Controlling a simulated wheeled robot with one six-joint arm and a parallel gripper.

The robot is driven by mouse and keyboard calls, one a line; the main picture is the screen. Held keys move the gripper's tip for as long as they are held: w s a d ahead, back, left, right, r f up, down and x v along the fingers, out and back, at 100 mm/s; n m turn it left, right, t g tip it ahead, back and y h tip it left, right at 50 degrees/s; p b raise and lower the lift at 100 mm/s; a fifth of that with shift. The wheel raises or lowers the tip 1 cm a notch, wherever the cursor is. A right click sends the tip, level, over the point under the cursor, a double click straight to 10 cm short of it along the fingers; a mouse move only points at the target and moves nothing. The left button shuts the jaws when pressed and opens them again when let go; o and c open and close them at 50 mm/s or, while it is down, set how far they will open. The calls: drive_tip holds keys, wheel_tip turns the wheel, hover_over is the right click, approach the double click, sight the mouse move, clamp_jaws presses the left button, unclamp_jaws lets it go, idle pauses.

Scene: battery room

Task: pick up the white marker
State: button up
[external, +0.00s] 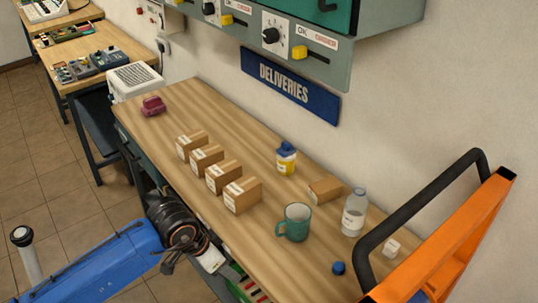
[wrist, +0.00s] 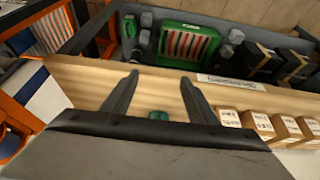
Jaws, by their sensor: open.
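I cannot make out a white marker in either view. My gripper (wrist: 158,78) is open in the wrist view, its two dark fingers apart over the wooden bench (wrist: 82,82) and its front edge, with nothing held between them. A small green thing (wrist: 158,115) shows between the fingers, partly hidden by my gripper body; I cannot tell what it is. In the external view my wrist is at the near side of the bench, and the fingers are hard to make out there.
Several cardboard boxes (external: 242,195) line the bench's near side. A teal mug (external: 296,222), clear bottle (external: 354,212), blue-capped yellow-white container (external: 286,158) and small white block (external: 391,248) stand to the right. An orange frame (external: 450,262) borders the right end. A green tray (wrist: 188,43) lies below the bench.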

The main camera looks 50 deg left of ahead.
sight(388, 251)
drive_tip(key=w+d+r+m+t+y, duration=0.1)
drive_tip(key=w+r+m+t+y, duration=0.1)
drive_tip(key=w+m, duration=0.7)
drive_tip(key=w+d+r+m+t+y, duration=0.1)
drive_tip(key=w+d+m+y, duration=0.1)
drive_tip(key=w+m, duration=0.6)
drive_tip(key=w+d+m+t+h, duration=0.2)
drive_tip(key=w+d+m+t, duration=0.15)
drive_tip(key=d+m, duration=0.6)
drive_tip(key=w+d+m+t+h, duration=0.1)
drive_tip(key=w+d+m+t, duration=0.1)
drive_tip(key=w+d+m, duration=0.55)
drive_tip(key=shift+m, duration=0.6)
drive_tip(key=s+d+f, duration=0.2)
drive_tip(key=f, duration=0.1)
drive_tip(key=shift+d+f, duration=0.15)
drive_tip(key=shift+f, duration=0.05)
drive_tip(key=shift+w+f, duration=0.1)
drive_tip(key=shift+f, duration=0.35)
drive_tip(key=x, duration=1.2)
drive_tip(key=shift+r+x, duration=0.15)
drive_tip(key=shift+x, duration=1.15)
drive_tip(key=shift+r+x, duration=0.15)
drive_tip(key=shift+x, duration=1.15)
drive_tip(key=c, duration=1.1)
